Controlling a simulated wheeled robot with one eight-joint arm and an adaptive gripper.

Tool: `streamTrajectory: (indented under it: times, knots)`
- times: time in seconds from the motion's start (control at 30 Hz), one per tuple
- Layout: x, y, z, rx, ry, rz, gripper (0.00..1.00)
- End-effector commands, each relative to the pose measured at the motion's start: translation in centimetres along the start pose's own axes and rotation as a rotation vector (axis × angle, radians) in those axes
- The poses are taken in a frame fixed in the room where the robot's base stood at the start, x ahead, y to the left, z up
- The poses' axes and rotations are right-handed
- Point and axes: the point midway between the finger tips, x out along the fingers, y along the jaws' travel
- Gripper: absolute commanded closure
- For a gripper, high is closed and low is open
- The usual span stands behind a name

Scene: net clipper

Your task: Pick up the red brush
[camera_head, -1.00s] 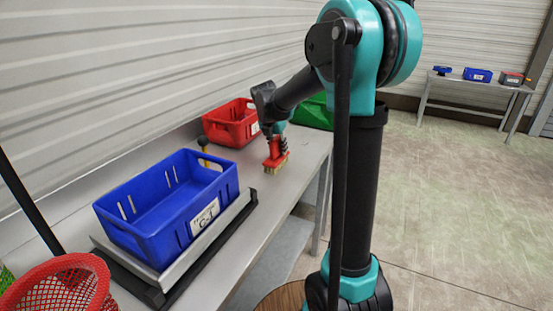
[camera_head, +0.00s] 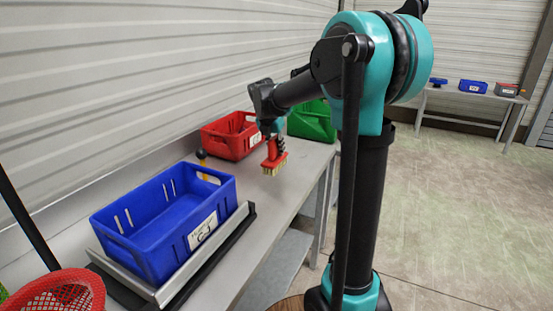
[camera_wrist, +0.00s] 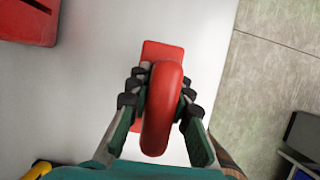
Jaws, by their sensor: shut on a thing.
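The red brush (camera_head: 274,156) has a red handle and body with pale yellow bristles pointing down. In the head view it hangs from my gripper (camera_head: 275,140) over the grey table, and its bristles look close to or just above the top; the exact gap is hard to tell. In the wrist view the brush's rounded red handle (camera_wrist: 162,108) stands between the fingers of my gripper (camera_wrist: 160,100), which are closed on it from both sides. The flat red brush body lies behind the handle in that view.
A blue crate (camera_head: 133,254) sits on a scale-like platform at the table's near part. A red crate (camera_head: 222,142) and a green crate (camera_head: 318,126) stand at the back. The table's right edge is near the brush.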

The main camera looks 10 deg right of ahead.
Motion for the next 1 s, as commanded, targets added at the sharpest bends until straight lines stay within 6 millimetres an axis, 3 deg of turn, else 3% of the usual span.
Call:
streamTrajectory:
  times: [0.2, 0.5, 0.7, 1.0]
  knots:
    - [-6.0, 0.0, 2.5, 0.0, 0.0, 0.0, 1.0]
    - [-11.9, 0.0, 5.0, 0.0, 0.0, 0.0, 1.0]
    - [-13.6, 0.0, 5.7, 0.0, 0.0, 0.0, 1.0]
    - [-13.9, 0.0, 5.8, 0.0, 0.0, 0.0, 1.0]
